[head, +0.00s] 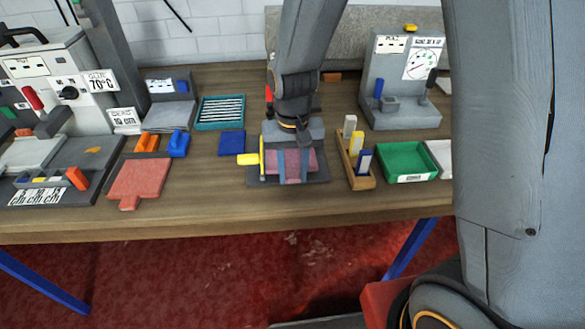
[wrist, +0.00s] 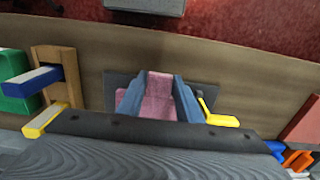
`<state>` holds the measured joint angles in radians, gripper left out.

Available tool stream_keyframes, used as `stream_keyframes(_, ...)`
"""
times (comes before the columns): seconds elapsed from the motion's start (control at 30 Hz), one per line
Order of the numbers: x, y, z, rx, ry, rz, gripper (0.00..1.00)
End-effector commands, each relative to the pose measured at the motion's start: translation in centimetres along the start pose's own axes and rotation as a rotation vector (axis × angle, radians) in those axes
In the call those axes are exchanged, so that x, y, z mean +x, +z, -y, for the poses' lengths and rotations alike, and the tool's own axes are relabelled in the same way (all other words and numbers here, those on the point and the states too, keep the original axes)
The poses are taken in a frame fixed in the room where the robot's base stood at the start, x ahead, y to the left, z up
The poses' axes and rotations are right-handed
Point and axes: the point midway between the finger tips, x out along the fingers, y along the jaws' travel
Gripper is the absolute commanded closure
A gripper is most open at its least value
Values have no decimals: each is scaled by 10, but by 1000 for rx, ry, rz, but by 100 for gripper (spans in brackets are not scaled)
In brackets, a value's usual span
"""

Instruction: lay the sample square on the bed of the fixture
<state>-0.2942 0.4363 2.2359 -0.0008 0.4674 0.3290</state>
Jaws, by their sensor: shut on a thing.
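The sample square (head: 293,164) is a mauve-pink piece. My gripper (head: 293,178) is shut on it, with a blue-grey finger on each side of its middle. In the wrist view the square (wrist: 160,88) shows between the fingers of my gripper (wrist: 160,80). The fixture (head: 321,177) is a dark grey plate with a yellow lever (head: 248,159) at its left. The square is over the bed, which it and the fingers largely hide. I cannot tell whether the square touches the bed.
A wooden holder (head: 366,182) with upright coloured pieces and a green tray (head: 395,175) stand close on the right. A blue pad (head: 231,143) and a red paddle-shaped board (head: 139,179) lie left. A grey machine (head: 400,115) stands behind right. Bare wood lies in front.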

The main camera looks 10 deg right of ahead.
Motion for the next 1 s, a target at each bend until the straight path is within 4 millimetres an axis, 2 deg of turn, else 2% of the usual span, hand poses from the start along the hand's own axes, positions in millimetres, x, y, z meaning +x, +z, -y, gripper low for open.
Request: stream_keyframes(1.0,13,0,0,0,0,1,91)
